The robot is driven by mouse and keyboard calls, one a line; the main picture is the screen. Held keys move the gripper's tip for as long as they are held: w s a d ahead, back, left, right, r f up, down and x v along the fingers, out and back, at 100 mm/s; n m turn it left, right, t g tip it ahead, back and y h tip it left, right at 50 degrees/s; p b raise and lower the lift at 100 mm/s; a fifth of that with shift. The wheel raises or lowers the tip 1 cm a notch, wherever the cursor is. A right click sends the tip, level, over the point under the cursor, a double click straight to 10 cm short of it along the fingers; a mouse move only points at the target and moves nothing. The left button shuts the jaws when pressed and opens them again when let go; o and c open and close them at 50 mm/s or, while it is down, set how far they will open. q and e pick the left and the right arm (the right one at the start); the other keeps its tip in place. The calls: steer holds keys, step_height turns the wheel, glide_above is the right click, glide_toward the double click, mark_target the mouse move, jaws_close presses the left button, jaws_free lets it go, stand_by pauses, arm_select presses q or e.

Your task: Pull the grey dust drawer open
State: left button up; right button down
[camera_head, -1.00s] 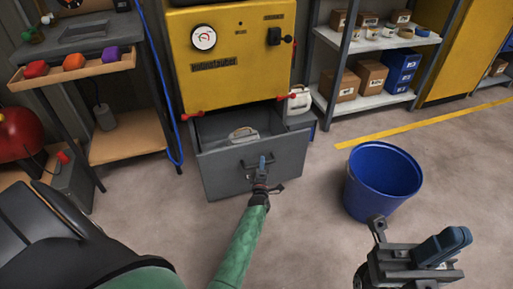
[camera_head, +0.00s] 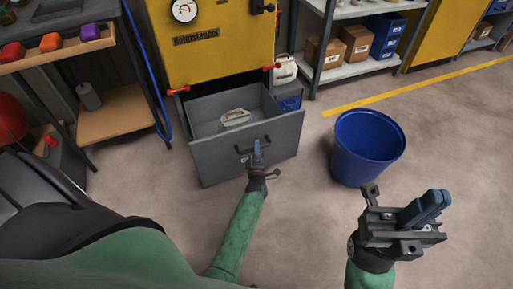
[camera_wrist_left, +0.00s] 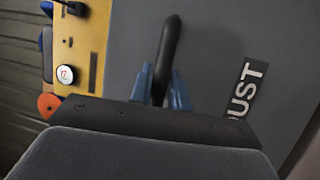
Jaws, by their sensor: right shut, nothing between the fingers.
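The grey dust drawer (camera_head: 220,162) is pulled well out of the yellow machine, and its inside shows from above. My left gripper (camera_head: 257,148) is at the black handle (camera_head: 243,151) on the drawer front. In the left wrist view, the blue fingers of my left gripper (camera_wrist_left: 160,88) are closed around the black handle (camera_wrist_left: 170,45), one on each side. A "DUST" label (camera_wrist_left: 245,92) sits beside it. My right gripper (camera_head: 425,208) is shut and empty, in the air at the lower right, away from the drawer.
A pale object with a handle (camera_head: 236,119) lies in the drawer. A blue bin (camera_head: 366,150) stands on the floor to the right. The yellow machine (camera_head: 215,50) is behind, shelving (camera_head: 345,75) at back right and a workbench (camera_head: 110,122) at left. Bare floor surrounds the drawer front.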

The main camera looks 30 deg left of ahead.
arm_select(q)
steer(key=o, duration=0.4)
steer(key=shift+c, duration=0.2)
steer(key=shift+s, duration=0.1)
steer(key=p+v, duration=0.1)
steer(key=v, duration=0.6)
steer(key=shift+s, duration=0.25)
steer(key=shift+d+f, duration=0.15)
